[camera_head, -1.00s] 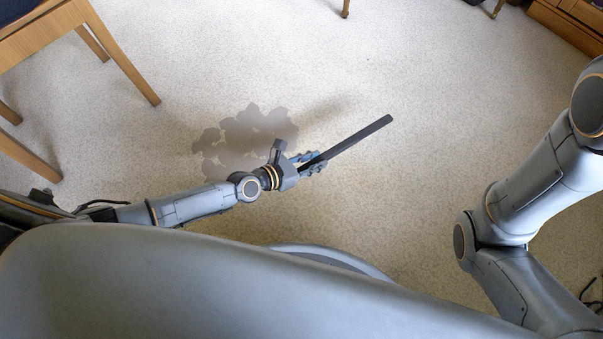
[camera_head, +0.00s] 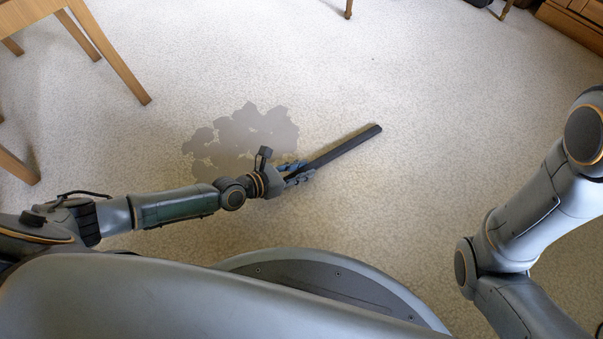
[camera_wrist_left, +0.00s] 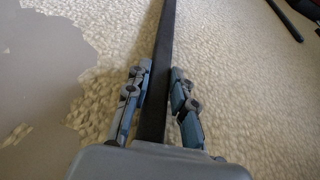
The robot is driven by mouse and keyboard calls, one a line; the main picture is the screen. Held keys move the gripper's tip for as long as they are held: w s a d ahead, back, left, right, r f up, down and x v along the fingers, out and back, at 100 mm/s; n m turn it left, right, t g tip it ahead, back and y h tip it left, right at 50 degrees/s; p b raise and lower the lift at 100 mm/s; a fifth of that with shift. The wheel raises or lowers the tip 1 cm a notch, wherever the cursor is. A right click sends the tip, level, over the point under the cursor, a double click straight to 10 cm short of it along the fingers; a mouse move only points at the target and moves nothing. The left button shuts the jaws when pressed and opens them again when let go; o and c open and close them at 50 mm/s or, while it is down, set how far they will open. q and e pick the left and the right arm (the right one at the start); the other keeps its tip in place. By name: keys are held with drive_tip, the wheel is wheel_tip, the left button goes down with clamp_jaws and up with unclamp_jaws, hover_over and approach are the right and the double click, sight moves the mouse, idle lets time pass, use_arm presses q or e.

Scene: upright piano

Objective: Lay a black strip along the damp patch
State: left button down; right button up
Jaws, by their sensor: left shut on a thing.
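The damp patch (camera_head: 240,138) is a grey, irregular stain on the pale carpet, left of centre in the head view. It also fills the left side of the left wrist view (camera_wrist_left: 40,75). My left gripper (camera_head: 303,173) is shut on one end of a long black strip (camera_head: 346,146), just right of the patch's lower edge. The strip points away to the upper right, beside the patch and apart from it. It is on or very close to the carpet. In the left wrist view the strip (camera_wrist_left: 163,50) runs between the fingers. My right gripper is out of view.
A wooden chair (camera_head: 110,55) stands at the upper left. A wooden cabinet (camera_head: 575,22) and furniture legs are at the top right. A dark bar (camera_wrist_left: 283,18) lies at the top right of the wrist view. The middle carpet is open.

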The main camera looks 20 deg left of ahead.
use_arm(q)
drive_tip(key=shift+r, duration=0.15)
drive_tip(key=c, duration=1.1)
unclamp_jaws()
drive_tip(key=shift+s+a+r, duration=0.1)
drive_tip(key=shift+s+a, duration=0.1)
drive_tip(key=p+v, duration=0.4)
drive_tip(key=v, duration=0.7)
drive_tip(key=shift+s+r, duration=0.15)
